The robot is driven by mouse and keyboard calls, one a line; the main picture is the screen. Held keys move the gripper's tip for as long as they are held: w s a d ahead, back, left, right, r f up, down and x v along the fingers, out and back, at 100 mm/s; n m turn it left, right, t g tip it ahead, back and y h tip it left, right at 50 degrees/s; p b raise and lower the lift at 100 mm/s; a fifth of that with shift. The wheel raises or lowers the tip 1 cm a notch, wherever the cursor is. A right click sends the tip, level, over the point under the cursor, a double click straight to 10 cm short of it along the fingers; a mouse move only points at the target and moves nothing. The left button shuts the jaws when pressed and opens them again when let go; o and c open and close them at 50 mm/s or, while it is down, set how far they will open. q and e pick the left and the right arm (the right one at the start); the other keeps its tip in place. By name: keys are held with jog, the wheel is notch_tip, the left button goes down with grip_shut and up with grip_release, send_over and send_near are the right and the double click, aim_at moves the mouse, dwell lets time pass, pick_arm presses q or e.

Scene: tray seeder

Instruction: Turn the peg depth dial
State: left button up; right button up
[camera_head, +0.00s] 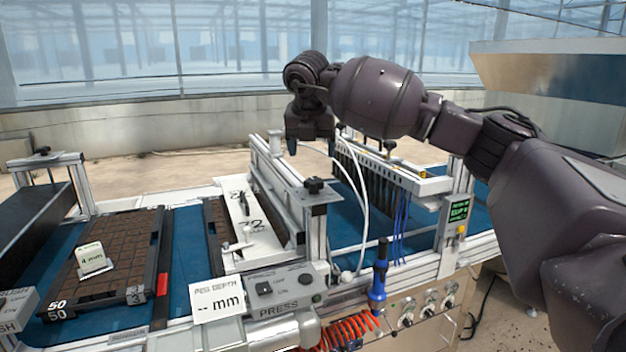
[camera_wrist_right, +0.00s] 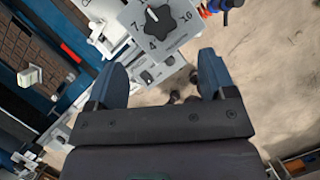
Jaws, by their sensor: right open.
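The peg depth dial (camera_head: 314,185) is a small black knob on a light plate atop the press post in the head view. In the right wrist view the dial (camera_wrist_right: 168,20) is a black star-shaped knob on a white plate, with 4, 7 and 10 printed around it. My right gripper (camera_head: 311,143) hangs above the dial, apart from it. Its two blue-grey fingers (camera_wrist_right: 160,77) are spread and empty, with the dial beyond their tips. A white card (camera_head: 216,302) reads "PEG DEPTH -- mm". My left gripper is out of view.
A dark seed tray (camera_head: 157,262) with a "4 mm" block (camera_head: 91,258) sits on the blue belt (camera_head: 187,262) at left. White tubes loop close to the right gripper. A seeder bar (camera_head: 408,176) stands right of the press. A blue-handled tool (camera_head: 378,277) stands in front.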

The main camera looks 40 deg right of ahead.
aim_at(314, 181)
jog(key=b+x, duration=0.1)
jog(key=x, duration=0.7)
jog(key=shift+f, duration=0.2)
jog(key=shift+w+f, duration=0.15)
jog(key=shift+f, duration=0.3)
jog(key=shift+c, duration=0.2)
jog(key=c, duration=0.9)
